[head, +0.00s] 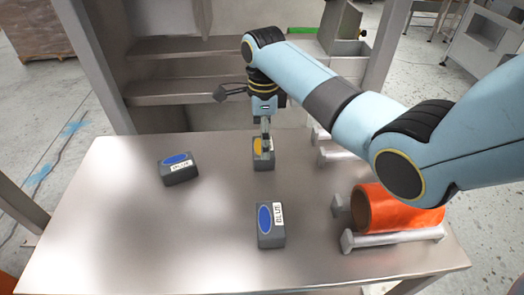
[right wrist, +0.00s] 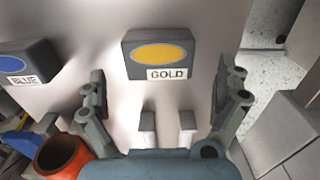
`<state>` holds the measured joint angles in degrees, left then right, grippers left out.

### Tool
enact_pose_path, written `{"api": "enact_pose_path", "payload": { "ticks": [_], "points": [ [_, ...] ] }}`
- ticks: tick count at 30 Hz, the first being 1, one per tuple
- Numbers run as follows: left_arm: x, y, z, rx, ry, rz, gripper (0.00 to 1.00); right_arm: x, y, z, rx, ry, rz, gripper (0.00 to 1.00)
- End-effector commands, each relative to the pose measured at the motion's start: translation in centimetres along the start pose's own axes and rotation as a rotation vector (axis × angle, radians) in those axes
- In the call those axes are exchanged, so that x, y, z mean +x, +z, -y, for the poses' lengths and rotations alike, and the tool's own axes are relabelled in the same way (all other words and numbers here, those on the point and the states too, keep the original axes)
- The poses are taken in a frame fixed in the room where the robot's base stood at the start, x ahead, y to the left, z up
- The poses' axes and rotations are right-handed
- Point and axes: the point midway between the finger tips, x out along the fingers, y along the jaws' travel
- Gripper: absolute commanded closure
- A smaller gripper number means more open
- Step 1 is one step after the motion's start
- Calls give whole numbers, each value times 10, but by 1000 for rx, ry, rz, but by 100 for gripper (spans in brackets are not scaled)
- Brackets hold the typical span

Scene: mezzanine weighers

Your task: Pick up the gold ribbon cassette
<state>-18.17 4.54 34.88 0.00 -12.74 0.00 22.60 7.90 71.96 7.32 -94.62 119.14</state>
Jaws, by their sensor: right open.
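The gold ribbon cassette (head: 264,160) is a dark grey box with a yellow oval, standing towards the back of the metal table. In the right wrist view its GOLD label faces the camera, and the cassette (right wrist: 160,54) lies ahead of the fingers, centred between them. My right gripper (head: 264,138) is over the cassette in the head view and partly hides its top. In the right wrist view the right gripper (right wrist: 160,92) is open, its fingers spread wider than the cassette, with nothing held. My left gripper is not in view.
Two blue-oval cassettes stand on the table (head: 120,225), one at left (head: 178,168) and one near the front (head: 271,228). An orange roll (head: 400,210) lies on a holder at right. A shelf unit (head: 165,92) stands behind. The table's left front is bare.

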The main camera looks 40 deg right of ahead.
Motion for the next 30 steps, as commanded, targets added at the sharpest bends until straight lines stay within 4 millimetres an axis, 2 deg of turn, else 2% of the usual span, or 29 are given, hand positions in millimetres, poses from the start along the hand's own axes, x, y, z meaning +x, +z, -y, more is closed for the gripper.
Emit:
{"api": "enact_pose_path", "payload": {
  "ticks": [6, 8, 12, 17, 22, 30],
  "points": [
    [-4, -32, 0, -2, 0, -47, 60, 33, 1, -2, -1, 4, -2, 0],
    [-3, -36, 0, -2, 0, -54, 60, 41, 1, -2, -1, 3, -1, 0],
    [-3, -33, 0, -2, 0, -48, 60, 49, 1, -2, -2, 1, 0, 0],
    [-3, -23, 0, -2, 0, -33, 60, 49, 1, -2, -2, 0, 0, 0],
    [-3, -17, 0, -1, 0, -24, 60, 49, 1, -2, -1, 0, 0, 20],
    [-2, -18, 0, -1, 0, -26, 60, 49, 1, -2, -1, 1, -1, 53]
  ]
}}
